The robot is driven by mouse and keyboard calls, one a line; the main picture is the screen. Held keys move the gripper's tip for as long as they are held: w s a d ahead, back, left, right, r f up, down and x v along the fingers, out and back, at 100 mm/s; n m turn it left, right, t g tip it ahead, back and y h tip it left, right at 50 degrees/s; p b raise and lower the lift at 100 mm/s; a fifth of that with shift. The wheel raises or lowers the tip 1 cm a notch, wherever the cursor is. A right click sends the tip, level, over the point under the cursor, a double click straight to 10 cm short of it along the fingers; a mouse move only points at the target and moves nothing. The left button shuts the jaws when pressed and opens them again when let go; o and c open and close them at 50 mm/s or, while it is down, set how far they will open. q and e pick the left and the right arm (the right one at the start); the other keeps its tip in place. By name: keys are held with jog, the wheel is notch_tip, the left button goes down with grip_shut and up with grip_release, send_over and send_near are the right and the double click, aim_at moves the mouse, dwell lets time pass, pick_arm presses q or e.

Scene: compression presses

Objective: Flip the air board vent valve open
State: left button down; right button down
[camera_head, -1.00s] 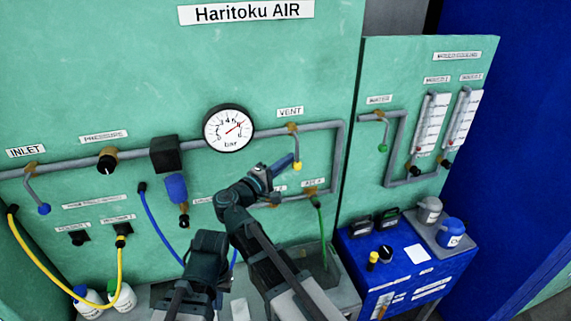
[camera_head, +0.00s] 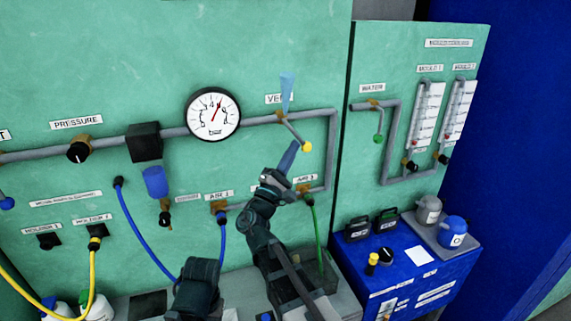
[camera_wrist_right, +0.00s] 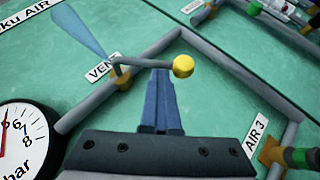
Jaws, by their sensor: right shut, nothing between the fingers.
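The vent valve (camera_head: 281,118) sits on the grey pipe of the green air board, under the VENT label (camera_head: 279,98). Its grey lever slants down to the right and ends in a yellow knob (camera_head: 307,147). A pale blue cone (camera_head: 286,92) rises from the valve; it also shows in the right wrist view (camera_wrist_right: 78,30). My right gripper (camera_head: 293,146) is shut and empty, its blue fingertips just left of the knob. In the right wrist view the fingertips (camera_wrist_right: 161,74) overlap the lever's line; whether they touch it I cannot tell.
A round pressure gauge (camera_head: 213,114) is left of the valve. The AIR 3 outlet (camera_head: 304,188) with its green hose lies below right. Blue (camera_head: 142,232) and yellow (camera_head: 91,275) hoses hang at left. A blue cabinet (camera_head: 400,275) stands at right.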

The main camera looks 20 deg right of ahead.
aim_at(304, 143)
jog(key=shift+d+r+p, duration=0.45)
jog(key=shift+d, duration=0.4)
jog(key=shift+d+r+p, duration=0.4)
jog(key=shift+d+p, duration=0.05)
jog(key=shift+d, duration=0.35)
jog(key=shift+w+d+r+p, duration=0.1)
jog(key=shift+d+r+p, duration=0.75)
jog(key=shift+r+p, duration=0.05)
jog(key=shift+w+f+b, duration=0.15)
jog(key=shift+f+b, duration=0.55)
jog(key=shift+b, duration=0.05)
jog(key=f+b, duration=0.3)
jog(key=shift+w+f, duration=0.2)
jog(key=shift+w, duration=0.1)
jog(key=s+f+b, duration=0.5)
jog(key=f+b, duration=0.2)
jog(key=shift+s+f+b, duration=0.2)
jog(key=shift+s+b, duration=0.15)
jog(key=shift+d, duration=0.1)
